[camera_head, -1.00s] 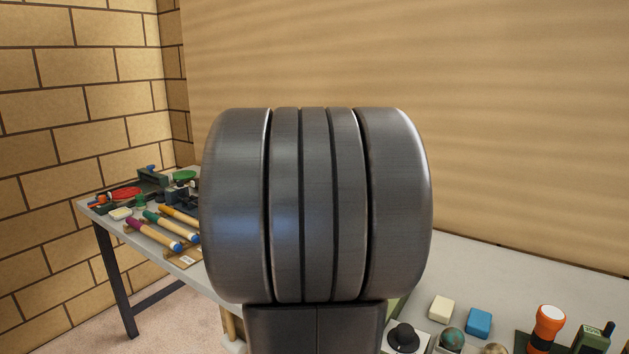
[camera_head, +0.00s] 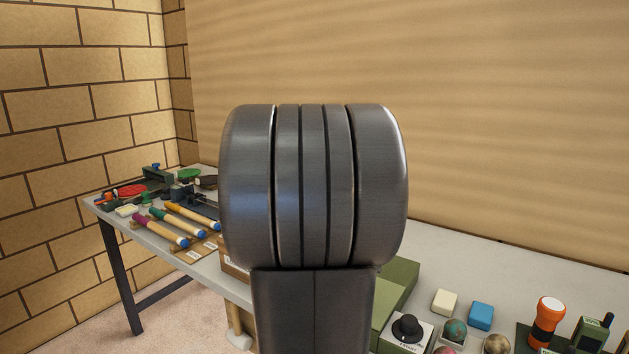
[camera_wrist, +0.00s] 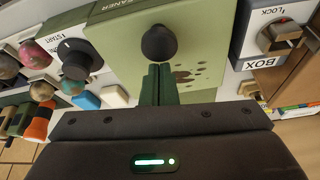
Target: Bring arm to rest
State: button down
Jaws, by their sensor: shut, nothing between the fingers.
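My arm's thick dark grey joint (camera_head: 314,185) stands upright in the middle of the head view and hides the centre of the table. My gripper (camera_wrist: 159,72) shows in the wrist view as two dark green fingers pressed together. It is shut and empty. Its tips point toward a green box (camera_wrist: 205,22) with a dark round knob (camera_wrist: 159,43). I cannot tell how far the tips are from it. The gripper is hidden in the head view.
Sticks (camera_head: 165,232) and small tools lie at the left of the grey table (camera_head: 465,255). At the right are a green box (camera_head: 395,290), a black-knobbed START box (camera_head: 407,329), blocks, balls and an orange flashlight (camera_head: 548,320). A LOCK box (camera_wrist: 268,30) is in the wrist view.

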jog(key=w+d+p, duration=0.1)
jog(key=w+d, duration=0.2)
jog(key=w, duration=0.1)
jog(key=w+d+p, duration=0.1)
jog(key=w+d, duration=0.2)
jog(key=w, duration=0.1)
jog(key=w+d+p, duration=0.1)
jog(key=w+d, duration=0.2)
jog(key=w, duration=0.1)
jog(key=shift+w+p, duration=0.3)
jog(key=shift+w+d+r, duration=0.2)
jog(key=shift+w+r, duration=0.1)
jog(key=shift+r, duration=0.4)
jog(key=v, duration=0.8)
jog(key=shift+n, duration=0.4)
jog(key=s, duration=0.1)
jog(key=s+b, duration=0.1)
jog(key=s, duration=0.1)
jog(key=s+a, duration=0.1)
jog(key=s, duration=0.1)
jog(key=shift+s+f, duration=0.15)
jog(key=shift+f, duration=0.25)
